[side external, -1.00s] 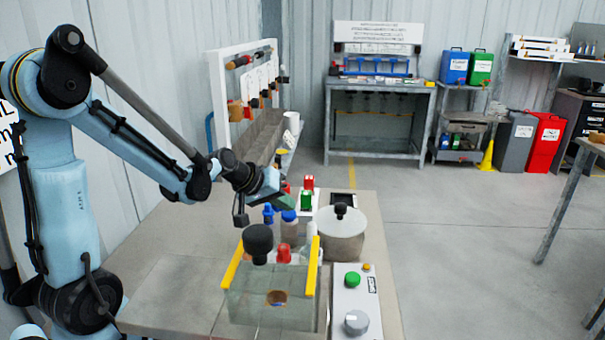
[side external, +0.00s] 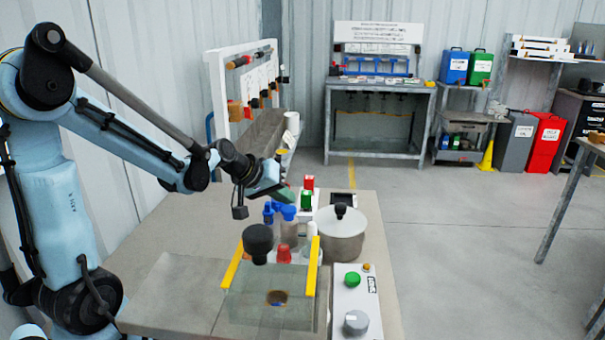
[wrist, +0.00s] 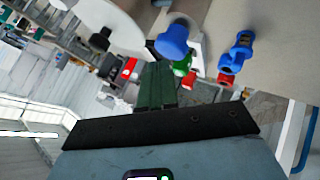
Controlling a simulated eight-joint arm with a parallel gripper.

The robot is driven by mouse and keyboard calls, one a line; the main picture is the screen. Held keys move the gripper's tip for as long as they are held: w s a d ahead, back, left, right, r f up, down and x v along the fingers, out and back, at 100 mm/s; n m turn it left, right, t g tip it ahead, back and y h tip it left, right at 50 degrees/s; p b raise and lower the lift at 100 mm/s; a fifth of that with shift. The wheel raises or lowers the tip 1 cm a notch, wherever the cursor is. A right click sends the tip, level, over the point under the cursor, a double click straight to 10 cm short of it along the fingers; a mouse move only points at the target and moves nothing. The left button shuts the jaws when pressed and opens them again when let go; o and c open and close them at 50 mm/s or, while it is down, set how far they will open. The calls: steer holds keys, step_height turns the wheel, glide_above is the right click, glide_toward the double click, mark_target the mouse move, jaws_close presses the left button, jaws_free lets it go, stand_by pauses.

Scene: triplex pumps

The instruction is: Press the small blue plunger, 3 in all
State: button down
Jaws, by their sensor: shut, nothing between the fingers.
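Two blue tops stand close together on the bench, so I cannot tell for sure which is the small plunger. In the side view the left one (side external: 268,212) is narrow, and the right one (side external: 289,212) is rounder, on a greyish body. In the wrist view a smooth blue dome (wrist: 173,42) lies just past my fingertips, and a blue knobbed piece (wrist: 238,52) lies further right. My gripper (side external: 287,194) is shut and empty, tilted down just above the blue tops, with a gap seeming to show. Its green fingers (wrist: 156,82) are together in the wrist view.
A round pot (side external: 340,235) is to the right, with a control box (side external: 352,300) nearer. The bench's left side is clear.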

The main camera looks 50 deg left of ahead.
mark_target(285, 210)
steer(key=shift+r, duration=0.35)
steer(key=shift+r, duration=2.5)
stand_by(0.8)
step_height(285, 210, up, 4)
steer(key=shift+f, duration=0.1)
stand_by(0.5)
steer(key=shift+f, duration=4.45)
steer(key=shift+f, duration=0.15)
